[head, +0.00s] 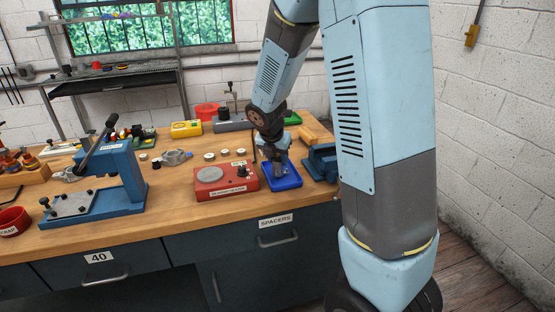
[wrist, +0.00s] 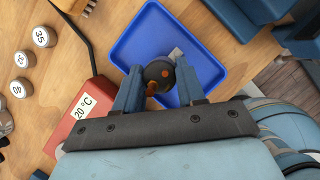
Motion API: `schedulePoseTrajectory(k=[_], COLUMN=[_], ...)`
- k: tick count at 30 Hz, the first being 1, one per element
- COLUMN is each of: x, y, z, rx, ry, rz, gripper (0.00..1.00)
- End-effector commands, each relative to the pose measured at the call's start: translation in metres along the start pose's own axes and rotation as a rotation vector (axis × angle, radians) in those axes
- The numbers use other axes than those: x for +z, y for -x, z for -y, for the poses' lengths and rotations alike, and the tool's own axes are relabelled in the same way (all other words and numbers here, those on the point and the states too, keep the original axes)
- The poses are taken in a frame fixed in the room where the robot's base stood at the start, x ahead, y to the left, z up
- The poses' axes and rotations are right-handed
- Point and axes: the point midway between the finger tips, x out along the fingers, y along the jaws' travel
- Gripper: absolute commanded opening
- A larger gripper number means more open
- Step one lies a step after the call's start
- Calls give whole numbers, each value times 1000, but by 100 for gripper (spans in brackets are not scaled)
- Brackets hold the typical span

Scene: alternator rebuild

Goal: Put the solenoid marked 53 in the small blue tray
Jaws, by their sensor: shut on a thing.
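The small blue tray (head: 284,182) sits on the bench near its front edge, and it fills the upper middle of the wrist view (wrist: 135,47). My gripper (head: 281,160) points down over the tray. In the wrist view my gripper (wrist: 160,88) is shut on a dark round part (wrist: 158,71) with an orange spot and a small grey tab, seen end-on. I take it to be the solenoid, but no number 53 is readable on it. It appears over the tray floor; whether it touches the floor I cannot tell. The rest of the tray looks empty.
A red instrument box (head: 226,180) labelled 20 °C stands close left of the tray. A blue vise (head: 322,162) stands close right. Several white numbered spacers (wrist: 43,37) lie to the left. A blue press (head: 122,180) stands further left.

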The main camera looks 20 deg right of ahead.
Motion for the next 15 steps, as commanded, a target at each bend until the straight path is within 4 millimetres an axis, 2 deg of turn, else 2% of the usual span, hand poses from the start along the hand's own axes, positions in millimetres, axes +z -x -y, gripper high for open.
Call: schedulePoseTrajectory(k=[3, 12, 13, 15], x=[-2, -3, -3, -3], y=[-6, -8, -8, -8], z=[0, 0, 1, 1], rx=[1, 0, 0, 0], ry=[1, 0, -1, -1], rz=[1, 1, 1, 1], gripper=[0, 0, 41, 48])
